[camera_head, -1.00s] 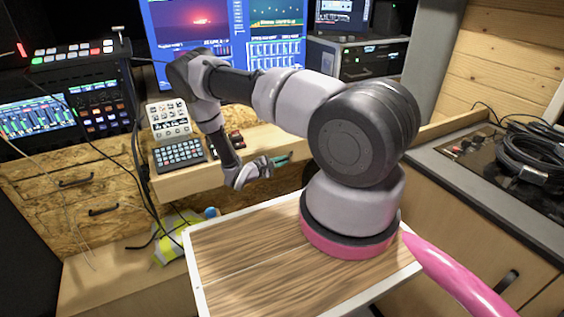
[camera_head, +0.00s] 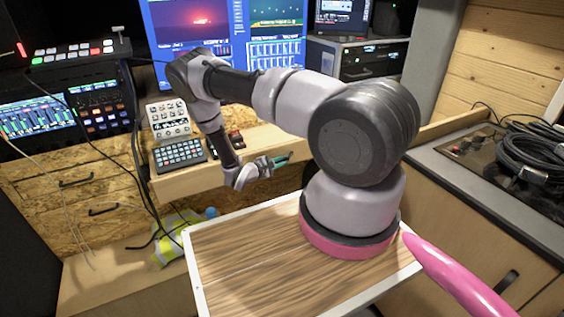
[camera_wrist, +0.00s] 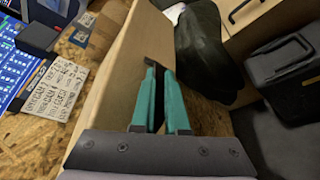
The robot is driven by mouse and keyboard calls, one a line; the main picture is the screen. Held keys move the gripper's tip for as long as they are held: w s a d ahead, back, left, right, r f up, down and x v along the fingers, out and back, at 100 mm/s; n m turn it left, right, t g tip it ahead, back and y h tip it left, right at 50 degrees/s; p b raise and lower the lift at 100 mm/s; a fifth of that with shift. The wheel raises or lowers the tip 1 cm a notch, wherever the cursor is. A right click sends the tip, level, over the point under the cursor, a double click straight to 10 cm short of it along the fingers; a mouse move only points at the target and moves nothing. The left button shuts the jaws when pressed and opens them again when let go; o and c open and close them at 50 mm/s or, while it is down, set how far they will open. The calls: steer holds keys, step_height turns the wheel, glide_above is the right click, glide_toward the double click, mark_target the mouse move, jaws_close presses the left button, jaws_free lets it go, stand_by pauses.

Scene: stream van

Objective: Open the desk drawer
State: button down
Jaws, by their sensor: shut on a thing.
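The desk drawer is a pale wooden front (camera_head: 215,177) below the desktop in the head view. In the wrist view the same pale panel (camera_wrist: 115,75) runs diagonally up from the lower left. My gripper (camera_head: 279,161) is at the right part of this front, with its teal fingers against it. In the wrist view my gripper (camera_wrist: 160,70) has its two fingers close together on a dark handle (camera_wrist: 158,100) at the panel's face. Most of the handle is hidden by the fingers. I see no clear gap that shows the drawer pulled out.
A keypad (camera_head: 179,154) and a sticker sheet (camera_head: 168,118) sit on the desk above. Monitors (camera_head: 222,35) stand behind. A yellow vest (camera_head: 178,236) lies at the lower left. A counter with coiled black cables (camera_head: 530,155) is at the right.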

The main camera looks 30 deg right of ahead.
steer(key=s, duration=1.2)
steer(key=shift+s+d, duration=0.2)
steer(key=shift+s, duration=0.05)
steer(key=c, duration=1.2)
jaws_free()
steer(key=shift+c, duration=0.2)
steer(key=v, duration=1)
steer(key=shift+a, duration=0.35)
steer(key=shift+r, duration=0.1)
